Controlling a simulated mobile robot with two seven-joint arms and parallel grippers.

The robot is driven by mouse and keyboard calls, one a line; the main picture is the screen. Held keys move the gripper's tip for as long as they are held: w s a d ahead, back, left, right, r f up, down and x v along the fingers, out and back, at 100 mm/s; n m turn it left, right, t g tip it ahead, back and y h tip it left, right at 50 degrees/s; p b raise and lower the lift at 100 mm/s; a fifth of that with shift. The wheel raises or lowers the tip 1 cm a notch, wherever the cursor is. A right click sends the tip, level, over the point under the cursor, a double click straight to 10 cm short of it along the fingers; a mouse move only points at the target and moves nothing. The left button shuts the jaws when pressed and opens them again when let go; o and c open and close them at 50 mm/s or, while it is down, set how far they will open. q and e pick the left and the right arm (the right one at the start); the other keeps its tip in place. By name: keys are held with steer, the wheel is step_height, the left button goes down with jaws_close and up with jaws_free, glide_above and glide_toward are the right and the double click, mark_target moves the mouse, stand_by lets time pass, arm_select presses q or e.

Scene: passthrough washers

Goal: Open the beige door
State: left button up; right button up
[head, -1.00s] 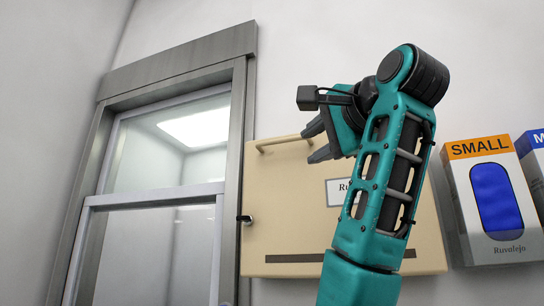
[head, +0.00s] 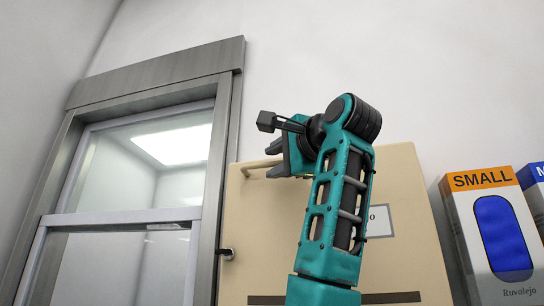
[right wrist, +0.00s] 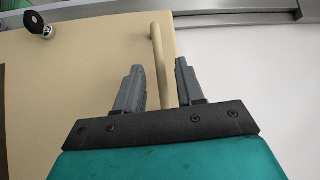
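The beige door (head: 258,228) is the front of a wall-mounted box; it looks shut. Its bar handle (head: 250,166) runs along the top edge in the head view and also shows in the right wrist view (right wrist: 157,48). My right gripper (head: 269,161) is at the handle, its arm covering part of the door. In the right wrist view the right gripper's two fingers (right wrist: 159,66) are apart, with the handle running between them in the picture. I cannot tell whether they touch it. My left gripper is not in view.
A grey-framed glass window (head: 135,195) is left of the door. A small black and silver fitting (head: 227,253) sits at the door's left edge. An orange-topped SMALL box (head: 490,230) and another box (head: 535,185) hang at the right. The wall above is bare.

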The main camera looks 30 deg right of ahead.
steer(key=shift+w+r, duration=0.15)
steer(key=shift+w, duration=0.9)
jaws_close()
